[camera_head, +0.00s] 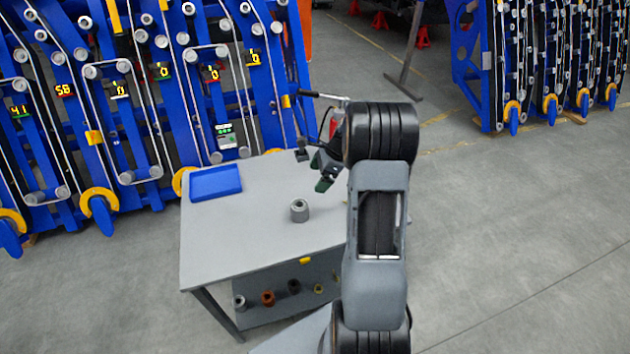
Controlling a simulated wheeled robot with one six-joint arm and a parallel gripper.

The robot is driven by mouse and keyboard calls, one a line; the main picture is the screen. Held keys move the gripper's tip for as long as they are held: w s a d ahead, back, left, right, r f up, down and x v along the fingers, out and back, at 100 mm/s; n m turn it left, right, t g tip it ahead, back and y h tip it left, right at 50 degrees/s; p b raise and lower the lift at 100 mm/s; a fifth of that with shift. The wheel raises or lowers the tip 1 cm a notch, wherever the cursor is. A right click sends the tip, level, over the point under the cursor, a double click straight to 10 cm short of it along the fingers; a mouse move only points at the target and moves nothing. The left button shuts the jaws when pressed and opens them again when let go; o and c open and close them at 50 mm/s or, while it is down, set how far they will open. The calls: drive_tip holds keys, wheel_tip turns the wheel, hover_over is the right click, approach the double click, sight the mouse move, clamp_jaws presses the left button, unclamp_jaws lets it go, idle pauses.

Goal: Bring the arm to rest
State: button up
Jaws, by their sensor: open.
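My arm rises at the right of the table in the head view, with its links in front of the table's right side. My gripper (311,170) is above the far right part of the grey table (235,245). Its two dark fingers are apart, and I see nothing between them. A grey ringed cylinder (299,211) stands on the table, below and in front of the gripper and apart from it. The arm hides part of the table's right edge.
A blue tray (215,182) lies at the table's back left. A lower shelf holds several small parts, one of them an orange-brown ring (267,297). Blue racks (130,120) stand close behind the table. The floor (510,230) at the right is open.

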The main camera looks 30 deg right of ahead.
idle(0.5)
drive_tip(key=s+a+r+n+t+h, duration=0.1)
drive_tip(key=s+a+r+n+h, duration=0.1)
drive_tip(key=s+a+r+n, duration=0.5)
drive_tip(key=s+a+r+n+t+h, duration=0.1)
drive_tip(key=s+a+r+n+h, duration=0.2)
drive_tip(key=s+a+r+n, duration=0.4)
drive_tip(key=s+a+n, duration=0.2)
drive_tip(key=s+n, duration=0.3)
drive_tip(key=n, duration=0.3)
drive_tip(key=shift+s+a, duration=0.25)
drive_tip(key=shift+s, duration=0.05)
drive_tip(key=shift+a+r, duration=0.15)
drive_tip(key=shift+a, duration=0.15)
drive_tip(key=shift+c, duration=0.2)
